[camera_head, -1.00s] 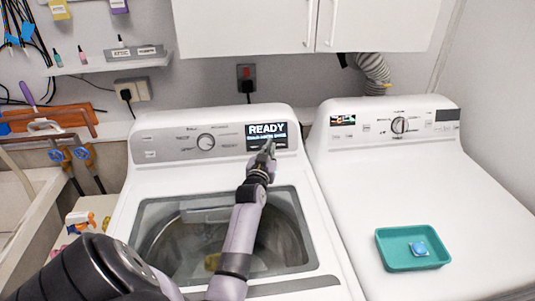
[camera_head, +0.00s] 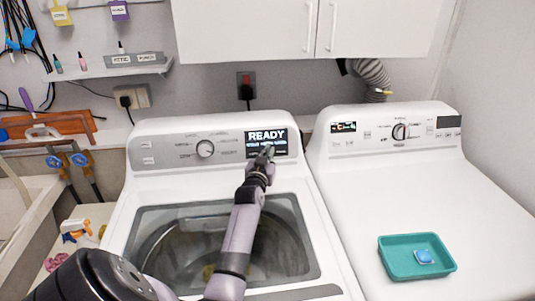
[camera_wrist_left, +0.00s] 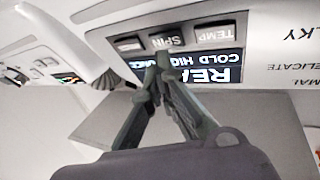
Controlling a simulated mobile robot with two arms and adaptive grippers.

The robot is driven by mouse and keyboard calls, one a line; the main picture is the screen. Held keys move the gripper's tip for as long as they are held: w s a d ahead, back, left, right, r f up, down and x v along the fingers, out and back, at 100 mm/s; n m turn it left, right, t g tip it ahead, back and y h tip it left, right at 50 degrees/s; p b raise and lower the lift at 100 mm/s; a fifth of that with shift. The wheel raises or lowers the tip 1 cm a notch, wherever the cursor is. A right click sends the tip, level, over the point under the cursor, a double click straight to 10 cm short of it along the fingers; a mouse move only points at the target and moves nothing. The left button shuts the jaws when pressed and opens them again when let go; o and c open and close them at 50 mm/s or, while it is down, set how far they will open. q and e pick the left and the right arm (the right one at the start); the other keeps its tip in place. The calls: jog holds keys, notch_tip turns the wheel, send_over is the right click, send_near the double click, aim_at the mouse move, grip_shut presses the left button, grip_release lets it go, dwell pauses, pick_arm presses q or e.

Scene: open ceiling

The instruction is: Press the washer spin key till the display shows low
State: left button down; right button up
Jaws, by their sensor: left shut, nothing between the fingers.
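The washer (camera_head: 150,215) stands left of the dryer, with its control panel along the back. Its display (camera_head: 266,136) is lit and reads READY, with a smaller line under it. In the left wrist view the display (camera_wrist_left: 222,70) is upside down; its small line includes "COLD" and "HIG", the rest partly covered. The SPIN key (camera_wrist_left: 169,41) sits between the TEMP key (camera_wrist_left: 213,34) and another key. My left gripper (camera_head: 267,150) is shut and empty at the panel. In the left wrist view its tips (camera_wrist_left: 162,62) are at the SPIN key's edge; contact cannot be told.
The dryer (camera_head: 400,190) stands at the right with a teal tray (camera_head: 395,273) holding a blue packet (camera_head: 424,256). White cabinets (camera_head: 275,30) hang above. A washer knob (camera_head: 205,148) is left of the display. A shelf (camera_head: 110,70) is at the upper left.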

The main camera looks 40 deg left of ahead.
dwell(0.8)
pick_arm(q)
jog(key=shift+w+a+f, duration=0.15)
jog(key=shift+w+a, duration=0.1)
jog(key=shift+a, duration=0.05)
jog(key=shift+w+a+b, duration=0.2)
jog(key=shift+a+b, duration=0.05)
jog(key=shift+b, duration=0.3)
dwell(0.5)
jog(key=shift+f, duration=0.1)
jog(key=shift+s+d+p, duration=0.45)
jog(key=shift+d+p, duration=0.05)
jog(key=shift+p, duration=0.4)
